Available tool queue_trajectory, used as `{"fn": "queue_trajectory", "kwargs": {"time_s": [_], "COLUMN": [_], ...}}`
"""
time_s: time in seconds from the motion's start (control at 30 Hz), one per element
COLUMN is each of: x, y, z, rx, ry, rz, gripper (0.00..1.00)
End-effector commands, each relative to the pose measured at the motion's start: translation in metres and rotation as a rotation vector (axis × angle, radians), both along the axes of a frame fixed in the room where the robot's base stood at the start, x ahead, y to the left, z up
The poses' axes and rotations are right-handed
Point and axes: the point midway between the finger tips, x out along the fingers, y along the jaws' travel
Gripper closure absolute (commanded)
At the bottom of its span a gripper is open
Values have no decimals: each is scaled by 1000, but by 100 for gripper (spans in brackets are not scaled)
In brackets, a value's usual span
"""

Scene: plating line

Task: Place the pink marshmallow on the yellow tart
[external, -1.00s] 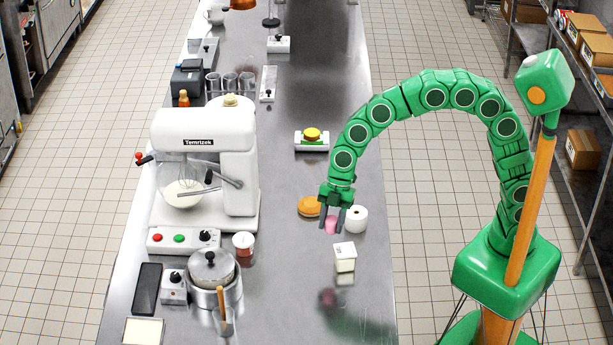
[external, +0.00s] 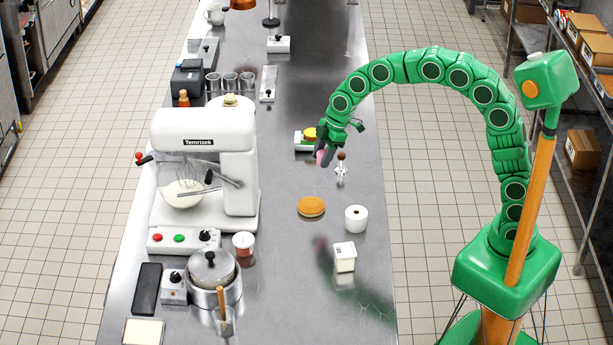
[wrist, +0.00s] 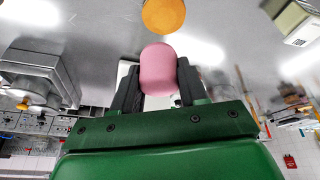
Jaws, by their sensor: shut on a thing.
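The pink marshmallow (external: 320,155) is between the fingers of my gripper (external: 324,157), which is shut on it. The wrist view shows the marshmallow (wrist: 158,68) upright between the two dark fingers (wrist: 158,85). The yellow tart (external: 310,133) sits on a small white and green stand (external: 301,141) on the steel counter. My gripper is at the stand's front right in the external view and partly covers both. The height of the marshmallow over the counter is hard to tell. In the wrist view the tart is not clearly visible.
A tan round cake (external: 311,206), a white roll (external: 356,219) and a white carton (external: 344,257) stand nearer on the counter (external: 290,290). A large white mixer (external: 235,160) is at the left.

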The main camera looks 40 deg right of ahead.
Motion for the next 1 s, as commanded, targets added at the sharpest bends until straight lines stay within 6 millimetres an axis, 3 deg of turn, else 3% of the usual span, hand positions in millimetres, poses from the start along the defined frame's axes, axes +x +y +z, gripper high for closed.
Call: {"fn": "queue_trajectory", "kwargs": {"time_s": [0.3,0.6,0.8,1.0], "x": [62,100,110,121], "y": [-97,-184,-214,-219], "z": [14,28,33,30], "rx": [5,14,20,21], "ry": [-3,-11,-14,-15], "rz": [-305,-559,-646,-664], "gripper": [67,67,67,67]}}
